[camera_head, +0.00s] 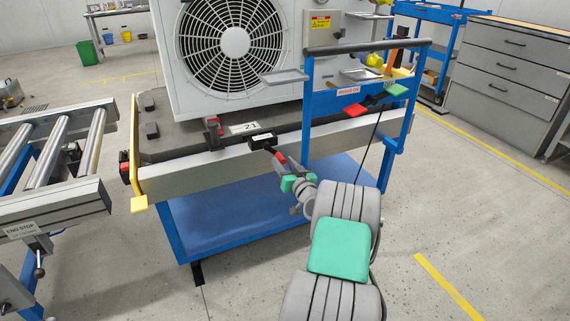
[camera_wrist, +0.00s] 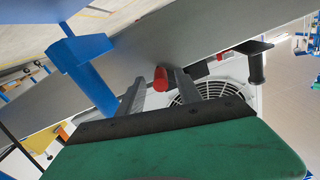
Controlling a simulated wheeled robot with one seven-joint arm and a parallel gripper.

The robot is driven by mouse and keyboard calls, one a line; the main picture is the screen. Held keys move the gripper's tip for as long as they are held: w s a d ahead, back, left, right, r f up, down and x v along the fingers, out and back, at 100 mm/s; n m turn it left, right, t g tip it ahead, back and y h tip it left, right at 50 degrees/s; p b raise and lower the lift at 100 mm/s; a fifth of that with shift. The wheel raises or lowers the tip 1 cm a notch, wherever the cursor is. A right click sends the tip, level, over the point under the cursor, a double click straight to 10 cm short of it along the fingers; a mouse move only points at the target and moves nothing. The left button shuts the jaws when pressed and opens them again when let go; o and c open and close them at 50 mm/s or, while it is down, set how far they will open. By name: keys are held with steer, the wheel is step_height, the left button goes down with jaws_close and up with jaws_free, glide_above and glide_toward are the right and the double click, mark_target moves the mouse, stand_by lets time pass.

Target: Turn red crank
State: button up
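The red crank's handle (camera_head: 280,155) shows at the front edge of the grey table, just below a small black box (camera_head: 262,141). In the wrist view the red handle (camera_wrist: 160,79) lies between the two dark fingers of my gripper (camera_wrist: 160,84), with a gap on each side. My gripper (camera_head: 284,162) is open and close to the handle in the head view. I cannot tell how deep the handle sits between the fingers. The rest of the crank is mostly hidden.
A large white fan unit (camera_head: 280,50) stands on the table. A red-and-black clamp (camera_head: 213,130) is left of the crank. A blue frame (camera_head: 307,115) rises close on the right. A roller conveyor (camera_head: 50,150) stands at left. The floor at right is clear.

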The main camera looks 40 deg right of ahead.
steer(key=p+v, duration=0.1)
steer(key=v, duration=0.6)
steer(key=shift+s+p, duration=0.3)
steer(key=shift+s, duration=0.1)
steer(key=shift+a+r, duration=0.1)
steer(key=shift+a, duration=0.1)
